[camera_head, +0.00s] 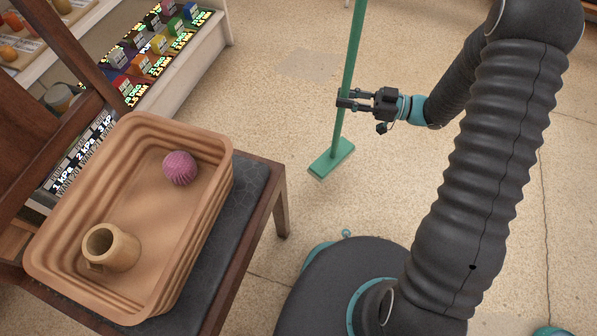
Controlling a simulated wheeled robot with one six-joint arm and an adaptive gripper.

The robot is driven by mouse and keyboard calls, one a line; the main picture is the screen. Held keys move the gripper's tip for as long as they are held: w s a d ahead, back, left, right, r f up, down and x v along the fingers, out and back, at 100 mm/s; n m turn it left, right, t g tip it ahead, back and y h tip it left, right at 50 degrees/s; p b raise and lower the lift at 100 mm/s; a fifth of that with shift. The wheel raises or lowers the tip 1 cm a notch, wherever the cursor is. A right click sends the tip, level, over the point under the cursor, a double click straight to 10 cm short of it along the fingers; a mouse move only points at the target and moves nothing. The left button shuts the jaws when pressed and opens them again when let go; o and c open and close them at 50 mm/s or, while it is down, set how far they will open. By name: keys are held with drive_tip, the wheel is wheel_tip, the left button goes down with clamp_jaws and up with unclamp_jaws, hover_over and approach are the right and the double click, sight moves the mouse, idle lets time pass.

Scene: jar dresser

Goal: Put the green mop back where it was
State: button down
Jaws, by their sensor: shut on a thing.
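The green mop (351,75) stands nearly upright in the head view, right of centre. Its long green handle runs out of the top of the picture. Its flat green head (332,158) is low, at or just above the floor; I cannot tell whether it touches. My gripper (345,98) is shut on the mop's handle, a short way above the head. The gripper comes to the handle from the right. The upper end of the handle is out of view.
A dark chair (262,205) on the left bears a tan tray (213,143) holding a purple ball (180,168) and a tan mug (111,248). Shelves (214,37) with small coloured boxes stand at upper left. The speckled floor (275,110) around the mop is clear.

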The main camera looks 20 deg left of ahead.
drive_tip(key=s+a+f+b, duration=0.1)
drive_tip(key=a+f+b, duration=0.1)
drive_tip(key=a+f, duration=0.9)
drive_tip(key=shift+a+g, duration=0.25)
drive_tip(key=shift+g, duration=0.05)
drive_tip(key=shift+f+b, duration=0.2)
drive_tip(key=shift+b, duration=0.15)
drive_tip(key=c, duration=1)
unclamp_jaws()
drive_tip(key=shift+c, duration=0.2)
